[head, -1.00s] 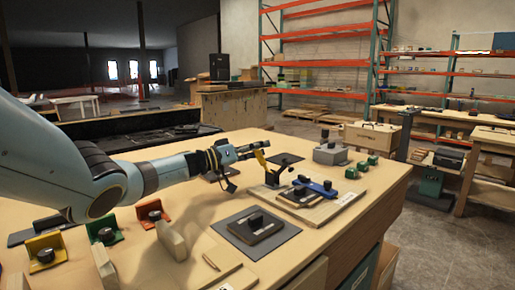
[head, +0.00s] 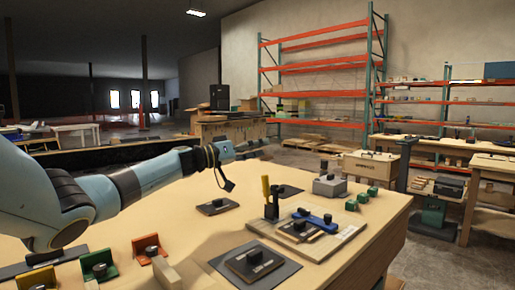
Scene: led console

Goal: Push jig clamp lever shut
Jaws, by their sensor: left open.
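The jig clamp lever has a yellow handle (head: 266,187) that stands nearly upright on a dark clamp base (head: 271,211). The clamp is mounted on a light wooden jig board (head: 338,237), which also carries a blue bar (head: 315,218) and dark blocks. My left gripper (head: 256,148) is open and empty. It appears in the air behind and above the lever, apart from it in the picture. My right gripper is not in view.
A dark block on a grey mat (head: 272,277) lies in front of the jig. A grey box (head: 329,185) and several green blocks (head: 362,197) stand behind it. Green, orange and yellow brackets with black knobs (head: 99,269) line the near left.

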